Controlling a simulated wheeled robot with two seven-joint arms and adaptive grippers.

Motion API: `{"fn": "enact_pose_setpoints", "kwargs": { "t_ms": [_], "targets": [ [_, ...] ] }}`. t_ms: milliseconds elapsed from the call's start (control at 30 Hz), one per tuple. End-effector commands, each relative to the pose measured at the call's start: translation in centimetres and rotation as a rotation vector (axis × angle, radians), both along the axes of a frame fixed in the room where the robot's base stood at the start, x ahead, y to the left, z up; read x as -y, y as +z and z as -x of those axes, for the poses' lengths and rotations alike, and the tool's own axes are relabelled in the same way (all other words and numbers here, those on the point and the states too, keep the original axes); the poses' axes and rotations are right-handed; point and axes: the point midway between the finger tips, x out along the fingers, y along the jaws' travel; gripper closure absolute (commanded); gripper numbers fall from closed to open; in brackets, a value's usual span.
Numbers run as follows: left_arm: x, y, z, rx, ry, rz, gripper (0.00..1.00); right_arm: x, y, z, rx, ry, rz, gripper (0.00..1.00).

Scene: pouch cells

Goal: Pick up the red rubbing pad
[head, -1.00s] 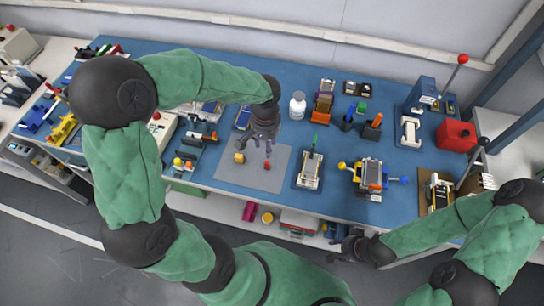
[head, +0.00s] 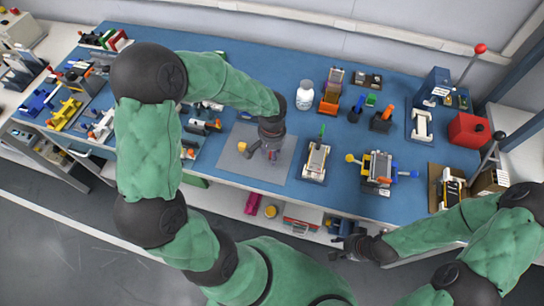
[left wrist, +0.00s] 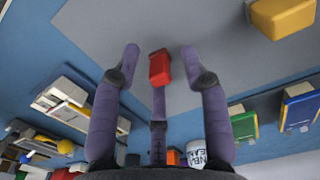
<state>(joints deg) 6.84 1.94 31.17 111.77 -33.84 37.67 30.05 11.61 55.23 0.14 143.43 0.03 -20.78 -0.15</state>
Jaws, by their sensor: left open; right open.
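The red rubbing pad (left wrist: 159,67) shows in the left wrist view as a small red block on the grey mat (left wrist: 225,55). It lies between the fingertips of my left gripper (left wrist: 160,58), which is open, with visible gaps on both sides. In the head view my left gripper (head: 263,152) is low over the grey mat (head: 228,168) and largely hides the pad. I cannot tell the exact height of the fingers above the mat. My right gripper (head: 345,252) is open and empty, off the front edge of the table.
A yellow block (head: 243,148) lies on the mat left of my left gripper. A white bottle (head: 304,95) stands behind. A fixture with a green handle (head: 316,160) is just right of the mat. Several tools crowd the blue table (head: 345,205) on both sides.

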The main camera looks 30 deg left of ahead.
Motion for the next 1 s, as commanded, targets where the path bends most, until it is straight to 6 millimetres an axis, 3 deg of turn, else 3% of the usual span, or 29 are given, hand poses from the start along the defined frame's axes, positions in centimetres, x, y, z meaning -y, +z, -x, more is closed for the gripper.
{"fn": "enact_pose_setpoints", "kwargs": {
  "t_ms": [200, 367, 400, 800, 1000],
  "targets": [
    [0.0, -0.1, 0.0, 0.001, 0.001, 0.000, 0.55, 0.0, 0.0, 0.0, 0.000, 0.000, 0.000, 0.57],
    [0.0, -0.1, 0.0, 0.001, 0.001, 0.000, 0.97, 0.0, 0.0, 0.0, 0.000, 0.000, 0.000, 0.57],
    [0.0, -0.1, 0.0, 0.001, 0.001, 0.000, 1.00, 0.0, 0.0, 0.0, 0.000, 0.000, 0.000, 0.57],
    [0.0, 0.0, 0.0, 0.001, 0.001, 0.000, 1.00, 0.0, 0.1, 0.0, 0.000, 0.000, 0.000, 0.57],
    [0.0, 1.4, -0.1, 0.002, 0.002, 0.000, 1.00, 0.0, 0.8, 0.0, 0.000, 0.000, 0.000, 0.57]
  ]
}}
